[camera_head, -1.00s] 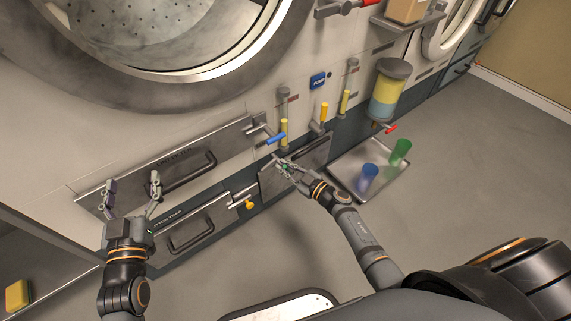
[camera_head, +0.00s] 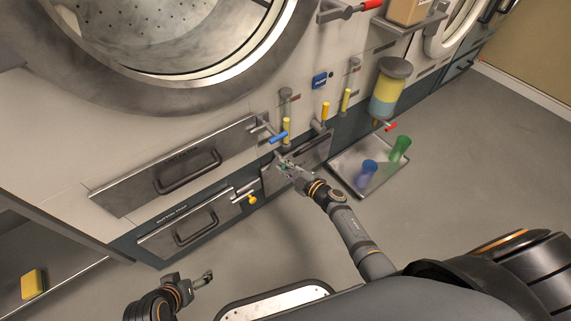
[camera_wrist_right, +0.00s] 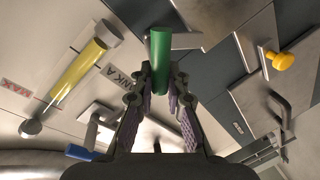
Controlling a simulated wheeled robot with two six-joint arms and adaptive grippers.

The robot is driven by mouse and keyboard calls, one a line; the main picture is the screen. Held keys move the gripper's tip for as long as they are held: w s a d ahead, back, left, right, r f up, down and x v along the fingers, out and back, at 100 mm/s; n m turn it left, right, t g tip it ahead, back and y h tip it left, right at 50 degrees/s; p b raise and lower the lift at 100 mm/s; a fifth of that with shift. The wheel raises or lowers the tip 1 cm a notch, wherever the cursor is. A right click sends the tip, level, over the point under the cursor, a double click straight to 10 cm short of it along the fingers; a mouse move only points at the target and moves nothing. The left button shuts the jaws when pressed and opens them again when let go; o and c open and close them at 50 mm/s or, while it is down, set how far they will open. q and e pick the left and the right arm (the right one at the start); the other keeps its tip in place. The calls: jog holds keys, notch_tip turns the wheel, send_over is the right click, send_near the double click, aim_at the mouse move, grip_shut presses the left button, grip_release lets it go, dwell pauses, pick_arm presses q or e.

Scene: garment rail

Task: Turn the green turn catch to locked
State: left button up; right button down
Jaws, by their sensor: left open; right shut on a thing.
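The green turn catch (camera_wrist_right: 160,45) shows its green handle between the fingers of my right gripper (camera_wrist_right: 159,88) in the right wrist view. The fingers are shut on the handle, and its lower end is between them. In the head view only a little green of the catch shows at my right gripper (camera_head: 284,165), in front of a grey metal panel (camera_head: 315,150). The fingers hide most of the catch there. My left gripper (camera_head: 207,279) is open and empty, low in the head view, over the floor and away from the machine.
Left of the catch are a blue-handled lever (camera_head: 279,137), a yellow knob (camera_head: 252,199) and two drawer fronts with handles (camera_head: 188,170). A metal tray (camera_head: 345,185) with a blue cup (camera_head: 368,171) and a green cup (camera_head: 400,149) lies to the right. Open floor lies in front.

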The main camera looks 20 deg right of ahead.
jog(key=n, duration=0.1)
jog(key=f+n+h, duration=0.1)
jog(key=n, duration=0.1)
jog(key=shift+s+a, duration=0.2)
jog(key=shift+f+n, duration=0.2)
jog(key=shift+n, duration=0.8)
pick_arm(q)
jog(key=shift+w+f+b, duration=0.2)
jog(key=shift+b, duration=0.2)
pick_arm(e)
jog(key=shift+f+n+h, duration=0.2)
jog(key=shift+n+h, duration=0.3)
jog(key=shift+n, duration=0.3)
jog(key=c, duration=1.3)
grip_release()
jog(key=shift+c, duration=0.2)
pick_arm(q)
jog(key=shift+w+r+t, duration=0.45)
jog(key=shift+w+t, duration=0.05)
jog(key=shift+w, duration=0.3)
pick_arm(e)
jog(key=shift+r, duration=0.1)
pick_arm(q)
jog(key=shift+s, duration=0.1)
